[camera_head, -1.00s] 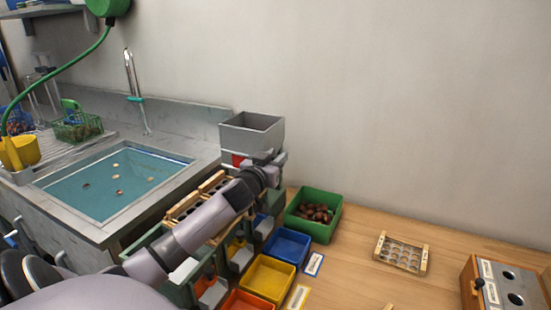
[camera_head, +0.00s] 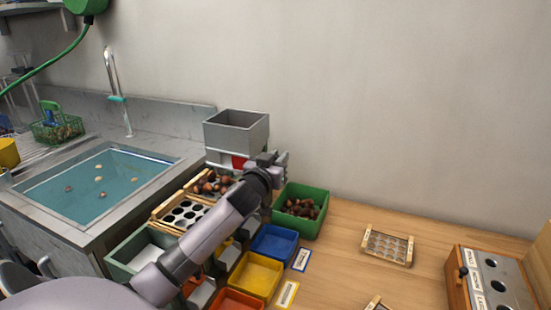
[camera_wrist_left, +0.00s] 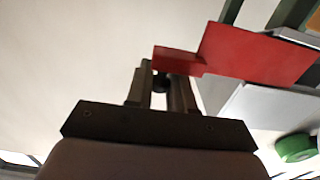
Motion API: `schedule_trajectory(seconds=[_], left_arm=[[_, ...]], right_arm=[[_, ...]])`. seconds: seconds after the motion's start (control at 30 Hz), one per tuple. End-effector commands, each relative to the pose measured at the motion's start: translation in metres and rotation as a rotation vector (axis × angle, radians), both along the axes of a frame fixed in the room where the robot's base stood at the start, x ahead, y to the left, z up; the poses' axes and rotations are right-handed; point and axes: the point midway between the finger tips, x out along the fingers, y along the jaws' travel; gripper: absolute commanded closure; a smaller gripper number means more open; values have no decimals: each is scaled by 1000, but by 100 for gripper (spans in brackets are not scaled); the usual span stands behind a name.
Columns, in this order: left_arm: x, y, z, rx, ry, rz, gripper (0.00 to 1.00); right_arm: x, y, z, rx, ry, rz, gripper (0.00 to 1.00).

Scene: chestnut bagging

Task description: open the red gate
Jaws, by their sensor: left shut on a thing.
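The red gate (camera_head: 238,162) sits low on the front of the grey hopper (camera_head: 236,131) at the back of the bench. In the left wrist view the red gate (camera_wrist_left: 258,55) is a broad plate with a narrow tab. My left gripper (camera_head: 270,160) is beside the gate at the hopper's right, shut on the tab; its fingers also show in the wrist view (camera_wrist_left: 162,80). Brown chestnuts (camera_head: 208,184) lie on the wooden-edged sorting tray (camera_head: 166,222) just below the hopper. My forearm hides part of the tray. My right gripper is out of view.
A green bin (camera_head: 318,230) of chestnuts stands right of the hopper, with blue (camera_head: 274,244) and yellow (camera_head: 253,276) bins nearer. A sink (camera_head: 135,205) is at left. A wooden rack (camera_head: 388,246) and a holed box (camera_head: 490,285) are at right, with bare bench between.

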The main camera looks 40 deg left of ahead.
Motion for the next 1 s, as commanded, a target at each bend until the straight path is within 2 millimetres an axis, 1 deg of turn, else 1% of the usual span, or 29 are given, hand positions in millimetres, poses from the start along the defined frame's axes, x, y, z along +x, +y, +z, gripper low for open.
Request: schedule_trajectory(seconds=[0.33, 0.47, 0.57, 0.8, 1.0], left_arm=[[-1, 0, 0, 0, 1, 1, 70], [-7, -2, -1, -1, 1, 0, 70], [-16, -5, -2, -2, 2, -1, 70], [-46, -14, -2, -3, 1, 0, 70], [-63, -20, -1, 0, 1, 0, 70]], right_arm=[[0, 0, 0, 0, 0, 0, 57], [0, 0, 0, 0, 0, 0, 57], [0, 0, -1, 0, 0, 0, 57], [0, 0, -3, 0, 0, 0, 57], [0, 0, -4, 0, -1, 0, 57]])
